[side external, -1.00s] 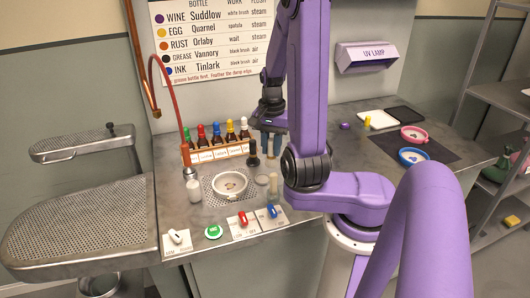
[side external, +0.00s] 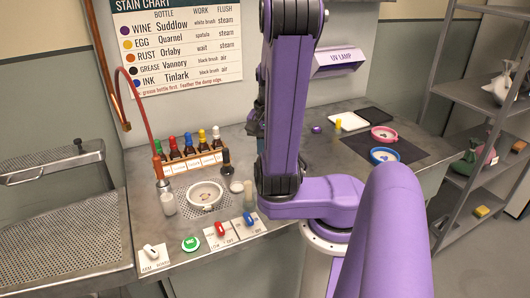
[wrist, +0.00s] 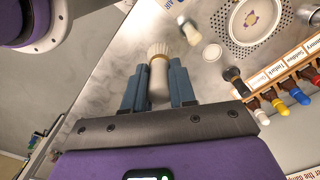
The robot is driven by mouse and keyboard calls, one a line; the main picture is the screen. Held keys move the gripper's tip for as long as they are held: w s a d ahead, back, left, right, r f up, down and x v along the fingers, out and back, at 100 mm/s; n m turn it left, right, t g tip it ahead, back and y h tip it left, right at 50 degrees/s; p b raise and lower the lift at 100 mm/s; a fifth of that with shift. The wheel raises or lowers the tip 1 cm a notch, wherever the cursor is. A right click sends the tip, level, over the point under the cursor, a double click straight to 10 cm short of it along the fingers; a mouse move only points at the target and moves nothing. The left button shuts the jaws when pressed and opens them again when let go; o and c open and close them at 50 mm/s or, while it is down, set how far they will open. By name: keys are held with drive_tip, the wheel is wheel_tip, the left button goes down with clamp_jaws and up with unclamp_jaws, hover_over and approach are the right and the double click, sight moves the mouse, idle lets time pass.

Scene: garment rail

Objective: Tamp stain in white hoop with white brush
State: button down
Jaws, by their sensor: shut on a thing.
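The white hoop (side external: 205,195) lies on the perforated plate of the bench, with a cloth and a small dark stain (wrist: 250,19) inside it. The hoop also shows at the top right of the wrist view (wrist: 233,27). My gripper (wrist: 158,82) is shut on the white brush (wrist: 158,58), a pale piece with a fluted end, between its blue fingers. The brush is apart from the hoop, to its lower left in the wrist view. In the side view my arm hides the fingers and the held brush.
A black brush (side external: 227,163), a small dish (side external: 237,186) and a pale upright piece (side external: 249,191) stand right of the hoop. Pink (side external: 384,134) and blue (side external: 383,155) hoops lie at right.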

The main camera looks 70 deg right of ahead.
idle(0.4)
drive_tip(key=shift+w+d, duration=0.15)
drive_tip(key=shift+w, duration=0.15)
drive_tip(key=w+a+f, duration=0.1)
drive_tip(key=w+f, duration=0.2)
drive_tip(key=w, duration=0.7)
drive_tip(key=w+a+f, duration=0.1)
drive_tip(key=w+f, duration=0.2)
drive_tip(key=w, duration=0.6)
drive_tip(key=shift+w+d+f, duration=0.1)
drive_tip(key=shift+d+f, duration=0.05)
drive_tip(key=shift+f, duration=1.2)
drive_tip(key=shift+w+d+f, duration=0.1)
drive_tip(key=shift+f, duration=1.25)
drive_tip(key=shift+f, duration=0.15)
drive_tip(key=shift+f, duration=0.7)
drive_tip(key=shift+r, duration=0.1)
